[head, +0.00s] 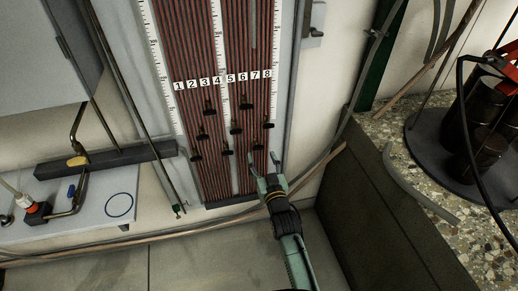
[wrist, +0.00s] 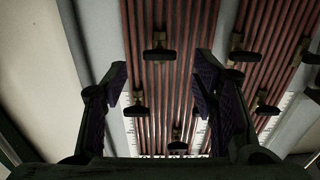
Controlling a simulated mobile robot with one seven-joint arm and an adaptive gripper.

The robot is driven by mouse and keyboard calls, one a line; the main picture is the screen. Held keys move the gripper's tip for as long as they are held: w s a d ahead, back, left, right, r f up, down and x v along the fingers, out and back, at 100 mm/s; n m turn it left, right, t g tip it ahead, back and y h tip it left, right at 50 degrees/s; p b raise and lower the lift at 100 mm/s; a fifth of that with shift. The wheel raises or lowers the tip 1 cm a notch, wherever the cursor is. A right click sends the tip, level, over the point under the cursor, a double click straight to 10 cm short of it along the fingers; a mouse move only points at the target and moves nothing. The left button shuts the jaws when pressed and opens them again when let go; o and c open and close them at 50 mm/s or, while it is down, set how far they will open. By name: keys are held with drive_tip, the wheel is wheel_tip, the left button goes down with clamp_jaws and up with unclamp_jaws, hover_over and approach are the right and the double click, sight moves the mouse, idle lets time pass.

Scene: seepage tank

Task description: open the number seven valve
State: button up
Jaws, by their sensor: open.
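The number seven valve (head: 257,148) is a small black handle low on the right-hand bank of red-brown tubes, below the label 7. In the wrist view this valve (wrist: 160,52) appears as a dark bar lying across the tubes, with a brass-coloured body at its middle. My gripper (head: 265,158) is open and empty, just in front of the board's lower right part. In the wrist view my gripper's fingers (wrist: 163,75) stand either side of the handle's line, with the handle seen between the tips. I cannot tell how far the fingertips are from the handle.
Close by are the number eight valve (head: 268,125) and the number four valve (head: 228,152), among several similar black handles. A dark tank wall (head: 372,215) stands to the right.

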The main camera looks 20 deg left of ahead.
sight(258, 149)
drive_tip(key=shift+p+x, duration=0.5)
drive_tip(key=shift+x, duration=1.85)
drive_tip(key=c, duration=1.2)
drive_tip(key=shift+o, duration=0.2)
